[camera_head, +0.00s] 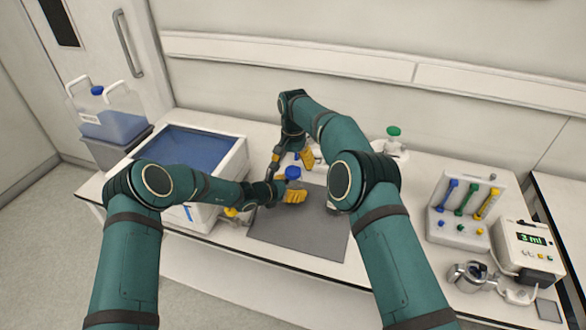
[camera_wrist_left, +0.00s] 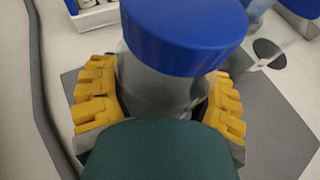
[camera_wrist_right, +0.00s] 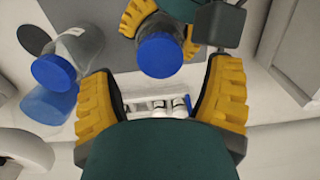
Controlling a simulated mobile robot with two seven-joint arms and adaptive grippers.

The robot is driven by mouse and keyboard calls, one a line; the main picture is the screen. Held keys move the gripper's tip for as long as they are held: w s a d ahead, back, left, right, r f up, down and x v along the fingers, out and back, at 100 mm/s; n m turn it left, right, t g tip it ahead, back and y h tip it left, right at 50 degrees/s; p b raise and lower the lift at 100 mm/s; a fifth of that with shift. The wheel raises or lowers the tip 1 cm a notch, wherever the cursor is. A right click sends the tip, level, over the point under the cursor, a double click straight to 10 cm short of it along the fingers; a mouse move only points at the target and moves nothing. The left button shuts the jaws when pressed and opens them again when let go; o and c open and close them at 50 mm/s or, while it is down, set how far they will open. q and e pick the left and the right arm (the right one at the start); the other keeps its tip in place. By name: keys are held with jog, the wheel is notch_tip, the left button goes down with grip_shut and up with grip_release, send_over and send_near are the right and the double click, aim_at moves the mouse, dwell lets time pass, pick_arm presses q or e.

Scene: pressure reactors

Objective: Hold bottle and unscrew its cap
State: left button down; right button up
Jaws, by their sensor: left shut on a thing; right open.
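A clear bottle (camera_wrist_left: 160,85) with a blue cap (camera_wrist_left: 185,35) stands between the yellow fingers of my left gripper (camera_head: 292,194), which is shut on its body. The cap sits on top and also shows in the head view (camera_head: 293,173) and in the right wrist view (camera_wrist_right: 160,55). My right gripper (camera_head: 291,159) is open and empty, behind the bottle in the head view. In the right wrist view its spread fingers (camera_wrist_right: 162,90) are nearer the camera than the cap and apart from it. The bottle's lower part is hidden by my left fingers.
A grey mat (camera_head: 295,235) lies under the bottle. A white bin (camera_head: 240,165) with a blue inside stands left. A green-capped vessel (camera_head: 393,132), a tool rack (camera_head: 460,210) and a dosing device (camera_head: 527,250) stand right. Another blue-capped bottle (camera_wrist_right: 55,72) is near my right gripper.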

pick_arm(q)
grip_release()
